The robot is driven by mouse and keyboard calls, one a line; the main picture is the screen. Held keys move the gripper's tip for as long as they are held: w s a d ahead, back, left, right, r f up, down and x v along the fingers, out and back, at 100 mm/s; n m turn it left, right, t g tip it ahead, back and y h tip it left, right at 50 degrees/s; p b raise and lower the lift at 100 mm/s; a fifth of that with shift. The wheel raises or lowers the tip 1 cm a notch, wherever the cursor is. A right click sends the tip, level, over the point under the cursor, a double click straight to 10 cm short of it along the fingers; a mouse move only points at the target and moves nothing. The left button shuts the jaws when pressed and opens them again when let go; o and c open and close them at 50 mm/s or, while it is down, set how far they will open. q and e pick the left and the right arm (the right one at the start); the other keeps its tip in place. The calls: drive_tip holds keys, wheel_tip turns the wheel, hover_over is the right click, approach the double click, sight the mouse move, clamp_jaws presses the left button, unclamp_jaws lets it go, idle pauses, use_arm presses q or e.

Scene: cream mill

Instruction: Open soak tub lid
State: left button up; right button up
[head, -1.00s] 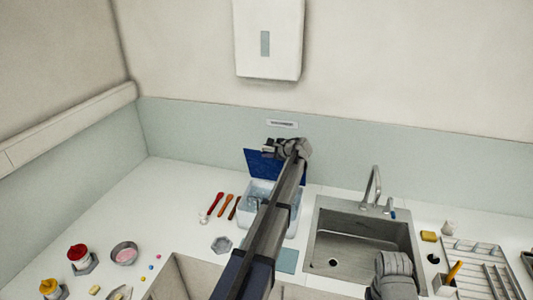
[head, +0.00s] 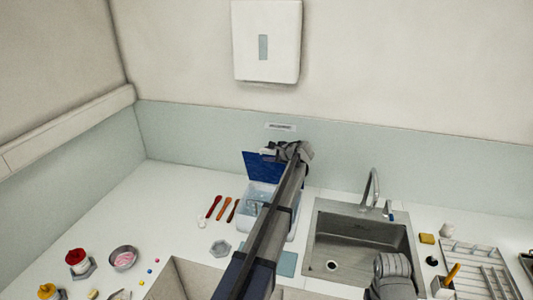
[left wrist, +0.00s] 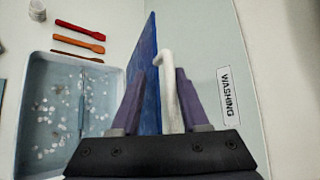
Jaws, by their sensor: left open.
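The soak tub (head: 287,218) stands on the counter left of the sink; in the left wrist view its pale blue tray-like wall (left wrist: 28,110) surrounds water with white bits. Its dark blue lid (head: 262,166) stands raised, about upright, at the tub's back edge; it also shows in the left wrist view (left wrist: 148,65). A white hooked handle (left wrist: 167,80) is on the lid's wall side. My left gripper (head: 268,152) is at the lid's top; its open fingers (left wrist: 160,100) stand on either side of the lid and handle. My forearm hides part of the tub. My right gripper's fingers are not visible.
The sink (head: 360,243) with a tap (head: 374,188) is to the right, a drying rack (head: 480,265) beyond it. Red, orange and brown spatulas (head: 222,208) lie left of the tub. A wall with a WASHING label (left wrist: 228,92) is close behind the lid.

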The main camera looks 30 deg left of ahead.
use_arm(q)
drive_tip(key=p+v, duration=0.2)
drive_tip(key=v, duration=0.3)
drive_tip(key=shift+s+d+r, duration=0.1)
drive_tip(key=shift+d+r, duration=0.1)
drive_tip(key=shift+d, duration=0.1)
drive_tip(key=s+d+f+n+g+h+b, duration=0.1)
drive_tip(key=s+d+f+n+h+b, duration=0.3)
drive_tip(key=s+d+f, duration=0.6)
drive_tip(key=s+d+f+n+g+h+b, duration=0.1)
drive_tip(key=s+d+f+h+b, duration=0.1)
drive_tip(key=s+d+f+b, duration=0.75)
drive_tip(key=s+d+f+n+g+h+b, duration=0.1)
drive_tip(key=s+d+f, duration=0.3)
drive_tip(key=s+d, duration=0.4)
drive_tip(key=s+d+f+n+g+h+b, duration=0.1)
drive_tip(key=s+d+f+g+h+b, duration=0.1)
drive_tip(key=s+d+f, duration=0.3)
drive_tip(key=s+d+h+b, duration=0.1)
drive_tip(key=s+d, duration=0.3)
drive_tip(key=s, duration=0.3)
drive_tip(key=shift+s+d+f, duration=0.2)
drive_tip(key=shift+f, duration=0.1)
